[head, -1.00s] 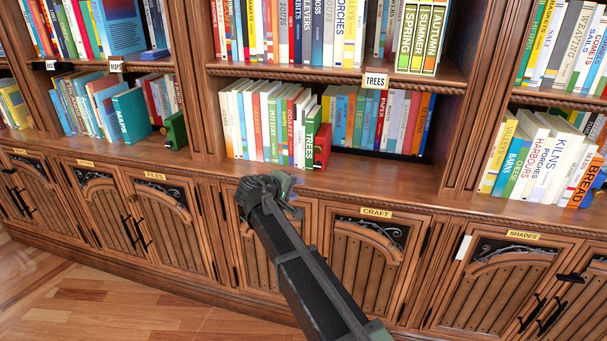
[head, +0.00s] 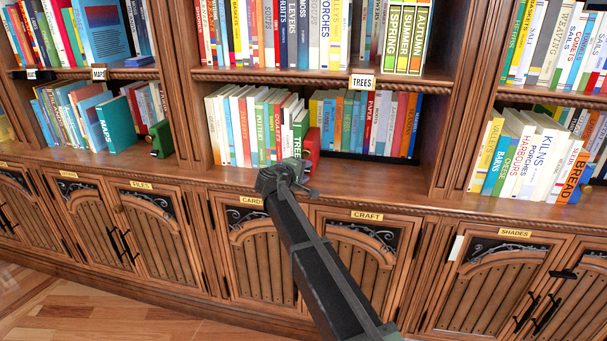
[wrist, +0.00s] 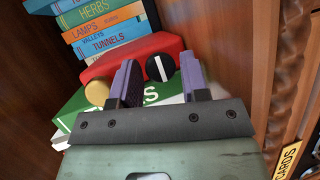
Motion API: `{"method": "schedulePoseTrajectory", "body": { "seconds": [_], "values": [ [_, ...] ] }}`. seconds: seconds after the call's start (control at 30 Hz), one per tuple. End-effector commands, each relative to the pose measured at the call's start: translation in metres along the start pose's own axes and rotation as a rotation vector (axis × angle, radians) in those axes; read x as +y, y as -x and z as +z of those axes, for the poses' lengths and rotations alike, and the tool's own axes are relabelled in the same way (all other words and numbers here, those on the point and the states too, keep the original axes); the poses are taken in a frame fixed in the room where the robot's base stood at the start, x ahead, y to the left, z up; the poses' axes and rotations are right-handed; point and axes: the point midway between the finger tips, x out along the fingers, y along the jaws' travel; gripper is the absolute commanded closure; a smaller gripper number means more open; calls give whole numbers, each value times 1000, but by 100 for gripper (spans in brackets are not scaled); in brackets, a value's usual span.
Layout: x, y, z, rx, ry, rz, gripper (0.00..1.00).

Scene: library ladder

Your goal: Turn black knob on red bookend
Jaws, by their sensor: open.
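The red bookend (head: 312,143) stands on the lower middle shelf, against the right end of a book row. In the wrist view the red bookend (wrist: 128,55) carries a round black knob (wrist: 160,68) with a white line across it. A tan round knob (wrist: 97,92) sits left of it. My gripper (wrist: 158,63) is open, its purple-grey fingers on either side of the black knob in the picture; I cannot tell whether they touch it. In the head view my gripper (head: 298,178) is just below and in front of the bookend. The knob cannot be made out there.
The green TREES book (head: 300,133) stands beside the bookend; it also shows in the wrist view (wrist: 140,92). More books (head: 365,122) fill the shelf behind. A wooden upright (wrist: 235,55) rises close to the right in the wrist view. The shelf front right of the bookend is clear.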

Motion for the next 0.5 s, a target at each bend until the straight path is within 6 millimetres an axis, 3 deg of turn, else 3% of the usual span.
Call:
{"method": "schedulePoseTrajectory", "body": {
  "seconds": [0.13,0.37,0.5],
  "values": [
    [0,0,0,0,0,0,59],
    [0,1,0,0,0,0,93],
    [0,1,0,1,-4,-2,93]
  ]
}}
